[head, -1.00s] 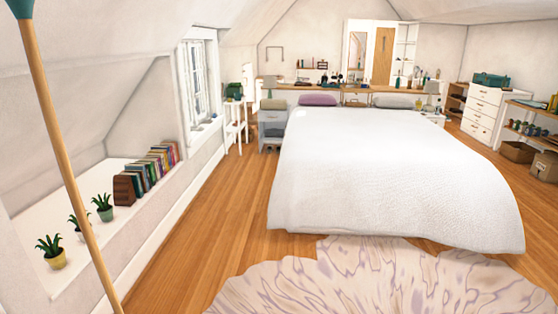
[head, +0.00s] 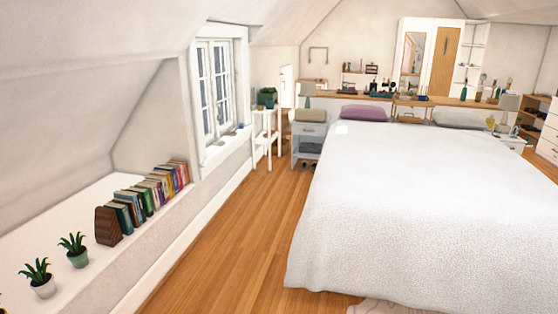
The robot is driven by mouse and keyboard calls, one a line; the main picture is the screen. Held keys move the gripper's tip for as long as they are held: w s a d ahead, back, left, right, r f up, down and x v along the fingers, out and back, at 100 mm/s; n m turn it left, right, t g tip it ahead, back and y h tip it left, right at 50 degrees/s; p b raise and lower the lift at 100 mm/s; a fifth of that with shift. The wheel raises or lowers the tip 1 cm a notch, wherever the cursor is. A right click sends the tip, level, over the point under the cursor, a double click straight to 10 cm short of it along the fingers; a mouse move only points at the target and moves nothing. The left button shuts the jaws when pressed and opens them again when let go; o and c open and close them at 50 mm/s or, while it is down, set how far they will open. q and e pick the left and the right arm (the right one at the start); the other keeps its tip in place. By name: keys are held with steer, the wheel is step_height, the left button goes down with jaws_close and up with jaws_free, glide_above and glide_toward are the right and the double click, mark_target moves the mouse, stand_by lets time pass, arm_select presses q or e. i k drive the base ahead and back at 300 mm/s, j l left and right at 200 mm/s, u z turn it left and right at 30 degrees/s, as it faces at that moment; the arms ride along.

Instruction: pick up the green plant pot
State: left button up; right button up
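A small green plant pot (head: 78,259) with a spiky plant stands on the white ledge at the lower left in the head view. A white pot (head: 43,287) with a similar plant stands in front of it and to its left, apart from it. A sliver of something yellow shows at the left edge. Another dark green planter (head: 267,98) sits on a white stand under the window side. Neither of my grippers is in view.
A row of books with a wooden bookend (head: 107,226) stands on the ledge (head: 70,206) behind the pots. The large white bed (head: 420,210) fills the right. A strip of bare wooden floor (head: 228,240) runs between ledge and bed.

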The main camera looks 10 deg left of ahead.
mark_target(78, 253)
steer(key=i+j+u, duration=0.2)
steer(key=i+u, duration=0.2)
steer(key=i, duration=0.15)
steer(key=i+u, duration=0.35)
steer(key=i, duration=0.15)
steer(key=i+l+u, duration=0.1)
steer(key=i+u, duration=0.3)
steer(key=i, duration=0.15)
